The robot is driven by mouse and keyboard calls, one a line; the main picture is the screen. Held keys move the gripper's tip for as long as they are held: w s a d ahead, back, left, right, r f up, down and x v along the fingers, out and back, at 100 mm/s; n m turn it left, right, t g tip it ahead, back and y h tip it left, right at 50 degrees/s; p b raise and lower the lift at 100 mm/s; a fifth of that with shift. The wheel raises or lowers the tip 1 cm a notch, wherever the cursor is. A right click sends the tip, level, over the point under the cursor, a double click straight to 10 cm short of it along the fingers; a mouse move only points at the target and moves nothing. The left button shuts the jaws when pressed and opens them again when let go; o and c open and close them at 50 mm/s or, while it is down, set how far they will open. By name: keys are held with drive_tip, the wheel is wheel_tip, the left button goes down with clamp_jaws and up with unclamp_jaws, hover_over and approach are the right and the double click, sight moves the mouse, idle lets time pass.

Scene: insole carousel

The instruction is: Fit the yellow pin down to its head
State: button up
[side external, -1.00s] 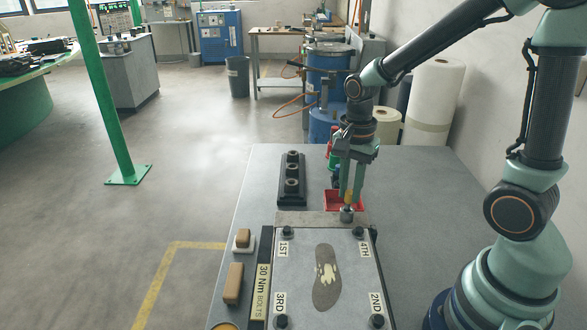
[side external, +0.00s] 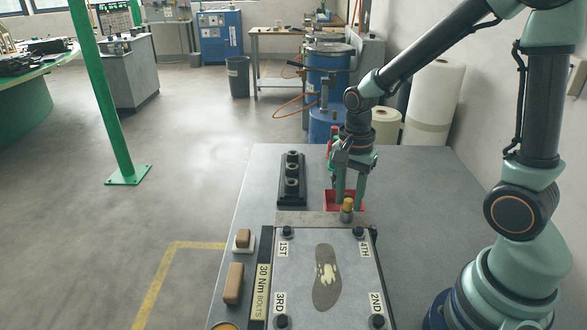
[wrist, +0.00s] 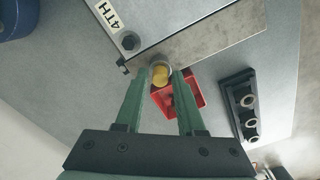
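The yellow pin (side external: 348,204) stands upright in a round metal bushing (side external: 347,216) at the back edge of the fixture plate (side external: 300,219). Its yellow head shows above the bushing; I cannot tell whether any shank shows beneath it. In the wrist view the yellow head (wrist: 160,76) appears between and just beyond my fingertips. My gripper (side external: 350,203) is open and empty, its two green fingers spread and pointing down, behind the pin in the side view. In the wrist view my gripper (wrist: 164,71) has a clear gap between its fingers.
A red tray (side external: 331,207) lies behind the pin, partly hidden by my fingers. A black block with several round sockets (side external: 292,180) stands to the left. The plate carries black corner bolts and an insole (side external: 326,278). The table right of the plate is clear.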

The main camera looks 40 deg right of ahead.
sight(349, 202)
drive_tip(key=shift+o, duration=0.6)
wheel_tip(349, 202, up, 12)
idle(0.5)
drive_tip(key=s+a+r+n+t, duration=0.1)
drive_tip(key=n+t, duration=0.1)
drive_tip(key=n, duration=0.3)
drive_tip(key=s+a+n+t, duration=0.1)
drive_tip(key=n, duration=0.4)
drive_tip(key=s+a+r+n+t, duration=0.1)
drive_tip(key=n+t, duration=0.1)
drive_tip(key=n, duration=0.3)
drive_tip(key=shift+s+a+r+n+t, duration=0.1)
drive_tip(key=shift+s+r+n+t, duration=0.2)
drive_tip(key=shift+s+n, duration=0.1)
